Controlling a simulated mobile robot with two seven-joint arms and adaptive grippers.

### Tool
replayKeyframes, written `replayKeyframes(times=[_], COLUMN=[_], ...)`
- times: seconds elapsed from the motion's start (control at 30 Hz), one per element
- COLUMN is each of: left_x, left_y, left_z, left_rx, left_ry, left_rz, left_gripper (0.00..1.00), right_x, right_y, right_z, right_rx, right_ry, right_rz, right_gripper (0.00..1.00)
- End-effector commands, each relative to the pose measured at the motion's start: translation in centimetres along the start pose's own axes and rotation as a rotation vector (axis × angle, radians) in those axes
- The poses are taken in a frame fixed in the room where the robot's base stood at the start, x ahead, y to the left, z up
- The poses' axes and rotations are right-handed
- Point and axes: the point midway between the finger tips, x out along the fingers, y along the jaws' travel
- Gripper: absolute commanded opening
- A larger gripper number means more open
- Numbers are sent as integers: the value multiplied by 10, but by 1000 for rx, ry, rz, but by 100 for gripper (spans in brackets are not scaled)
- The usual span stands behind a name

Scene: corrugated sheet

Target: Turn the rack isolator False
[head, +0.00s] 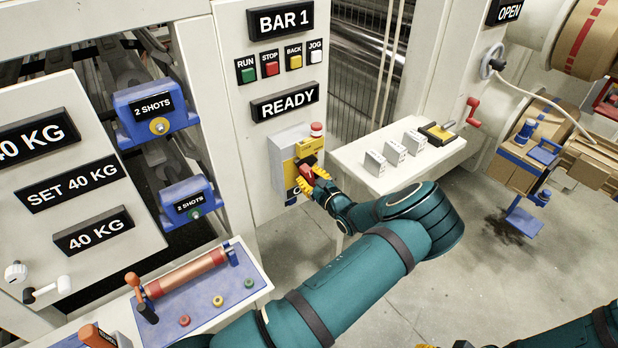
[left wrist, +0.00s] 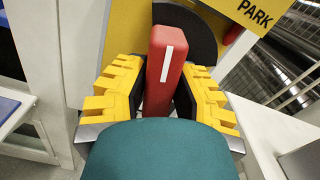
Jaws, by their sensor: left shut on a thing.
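The rack isolator is a grey box with a yellow plate (head: 309,148) on the white panel below the READY sign. Its red handle (head: 307,173) sits at the front of the plate. In the left wrist view the red handle (left wrist: 164,70) has a white line and stands before a dark round disc; a PARK label (left wrist: 262,14) is at its upper right. My left gripper (head: 310,180) is shut on the handle, its yellow fingers (left wrist: 160,95) on both sides. My right gripper is mostly cut off at the bottom edge of the head view; its jaws cannot be made out.
A red button (head: 316,129) tops the isolator box. A white shelf (head: 350,157) with small labelled blocks stands close to the right. RUN, STOP, BACK and JOG buttons (head: 270,68) are above. A blue tray (head: 208,296) with a roller lies at lower left.

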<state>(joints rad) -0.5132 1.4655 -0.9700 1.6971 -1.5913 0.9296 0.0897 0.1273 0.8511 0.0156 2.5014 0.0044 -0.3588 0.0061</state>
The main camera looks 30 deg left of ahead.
Motion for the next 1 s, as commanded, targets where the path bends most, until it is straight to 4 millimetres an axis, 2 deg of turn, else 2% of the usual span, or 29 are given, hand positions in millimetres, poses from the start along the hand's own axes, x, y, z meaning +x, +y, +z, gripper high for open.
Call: replayKeyframes(times=[0.57, 1.0], left_x=[2, 1], left_y=[0, 0], left_z=[0, 0], left_rx=[-548, -961], left_ry=[-3, -3], left_rz=[0, -1], left_gripper=[0, 0], right_x=[11, 30], right_y=[4, 11], right_z=[5, 11], right_rx=[-3, -7], right_ry=[-10, -22], right_rz=[-1, -2], right_gripper=[47, 47])
